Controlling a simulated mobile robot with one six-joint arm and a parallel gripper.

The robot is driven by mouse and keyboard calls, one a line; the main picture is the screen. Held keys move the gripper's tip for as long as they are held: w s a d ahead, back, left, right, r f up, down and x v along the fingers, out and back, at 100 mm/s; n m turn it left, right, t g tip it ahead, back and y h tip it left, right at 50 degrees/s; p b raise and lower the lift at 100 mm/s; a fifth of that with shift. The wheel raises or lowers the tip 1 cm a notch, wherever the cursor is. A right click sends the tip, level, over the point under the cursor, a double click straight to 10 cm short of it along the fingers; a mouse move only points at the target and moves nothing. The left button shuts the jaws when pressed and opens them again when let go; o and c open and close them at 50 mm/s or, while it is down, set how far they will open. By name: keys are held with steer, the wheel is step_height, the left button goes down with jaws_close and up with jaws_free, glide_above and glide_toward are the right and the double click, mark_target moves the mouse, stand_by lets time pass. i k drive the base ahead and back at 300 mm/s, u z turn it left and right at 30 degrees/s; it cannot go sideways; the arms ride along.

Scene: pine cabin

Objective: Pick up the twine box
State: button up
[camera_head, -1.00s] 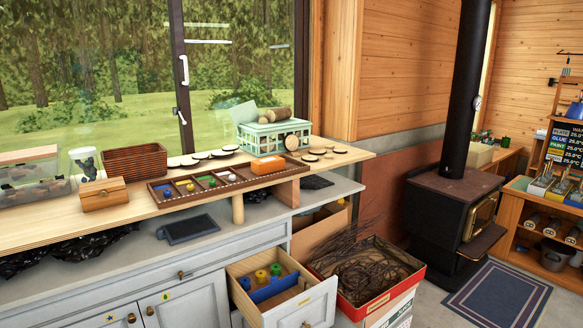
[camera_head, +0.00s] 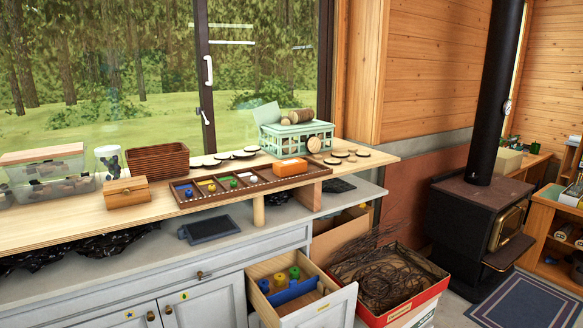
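No box here carries a readable twine label, so I cannot tell which one is the twine box. A small wooden box with a lid (camera_head: 126,192) sits on the wooden shelf at the left. A small orange box (camera_head: 290,168) sits at the right end of a brown divided tray (camera_head: 222,200). A mint green crate (camera_head: 297,135) with log pieces on it stands at the back of the shelf. A brown woven basket (camera_head: 158,158) stands left of the middle. My gripper is not in view.
A drawer (camera_head: 325,304) with coloured spools in it stands open in front of the grey cabinet. A red-rimmed box of twigs (camera_head: 430,293) is beside it. A black stove (camera_head: 470,215) stands at the right. A dark slate (camera_head: 209,229) lies on the counter.

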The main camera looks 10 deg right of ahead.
mark_target(293, 166)
steer(key=i, duration=0.85)
steer(key=z, duration=1.45)
steer(key=k, duration=0.25)
steer(key=u, duration=2.45)
steer(key=k, duration=0.3)
steer(key=u, duration=1.75)
